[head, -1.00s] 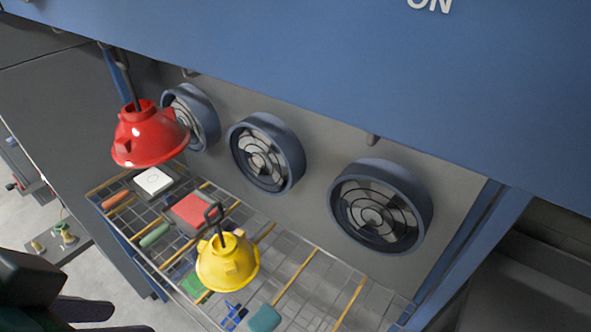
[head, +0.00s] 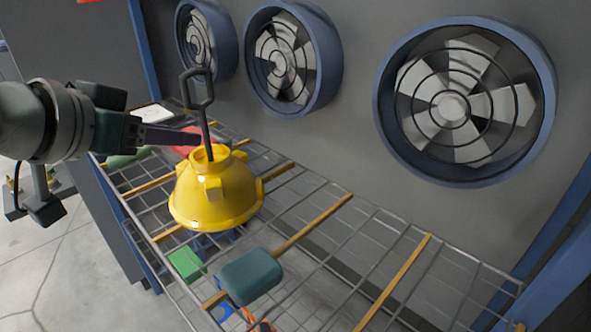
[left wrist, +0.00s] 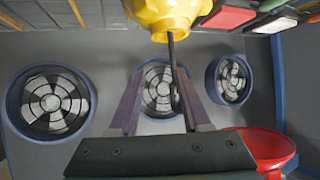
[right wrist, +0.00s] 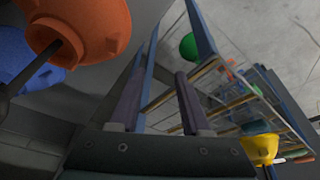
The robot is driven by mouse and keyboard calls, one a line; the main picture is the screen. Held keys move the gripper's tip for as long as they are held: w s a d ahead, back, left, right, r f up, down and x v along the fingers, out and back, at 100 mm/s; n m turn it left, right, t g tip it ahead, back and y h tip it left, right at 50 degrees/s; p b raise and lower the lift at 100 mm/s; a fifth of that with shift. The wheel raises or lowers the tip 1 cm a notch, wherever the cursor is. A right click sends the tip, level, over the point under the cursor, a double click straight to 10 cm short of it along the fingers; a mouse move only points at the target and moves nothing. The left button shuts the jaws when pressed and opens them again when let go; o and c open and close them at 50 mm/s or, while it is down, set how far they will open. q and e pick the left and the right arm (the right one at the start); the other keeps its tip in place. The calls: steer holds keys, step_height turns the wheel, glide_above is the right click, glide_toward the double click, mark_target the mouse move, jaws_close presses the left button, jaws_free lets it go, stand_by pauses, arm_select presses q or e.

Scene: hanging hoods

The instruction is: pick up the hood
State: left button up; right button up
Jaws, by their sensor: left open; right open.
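The yellow hood (head: 215,195), a dome with a collar and a dark hooked rod (head: 206,125), is over the wire rack, rim down; I cannot tell whether it touches the wires. Its rod stands up with a loop at the top. My left gripper (head: 195,139) comes in from the left, just above the collar, and is open. In the left wrist view the hood (left wrist: 168,15) is at the top, and its rod shows between the spread fingers, apparently untouched. My right gripper (right wrist: 161,75) is open and empty, away from the yellow hood (right wrist: 260,149).
The wire rack (head: 390,250) holds a teal block (head: 251,276), a green block (head: 187,263) and other pieces. Round fans (head: 465,100) line the wall behind. A red hood (left wrist: 262,146) shows in the left wrist view; orange (right wrist: 95,28) and blue (right wrist: 22,58) hoods in the right.

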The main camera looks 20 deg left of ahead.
mark_target(219, 146)
arm_select(q)
steer(key=shift+t, duration=0.7)
steer(key=w+f+b, duration=0.1)
steer(key=w+a+f+b, duration=0.1)
steer(key=b, duration=0.1)
steer(key=a+f+b, duration=0.1)
steer(key=shift+w+a+f+b, duration=0.25)
steer(key=shift+w+f+b, duration=0.1)
steer(key=shift+w, duration=0.05)
steer(key=shift+w+a+r, duration=0.1)
steer(key=shift+w, duration=0.1)
steer(key=x, duration=0.4)
steer(key=shift+w+r+b, duration=0.1)
steer(key=shift+w+b, duration=0.1)
steer(key=shift+b, duration=0.15)
steer(key=shift+d+b+x, duration=0.15)
steer(key=shift+b+x, duration=0.15)
steer(key=shift+x, duration=1.05)
steer(key=shift+d+b+x, duration=0.1)
steer(key=shift+b+x, duration=0.15)
steer(key=shift+x, duration=1.1)
arm_select(e)
step_height(219, 146, down, 9)
steer(key=shift+f, duration=0.2)
arm_select(q)
steer(key=shift+c, duration=0.3)
arm_select(e)
steer(key=shift+w, duration=0.1)
arm_select(q)
jaws_close()
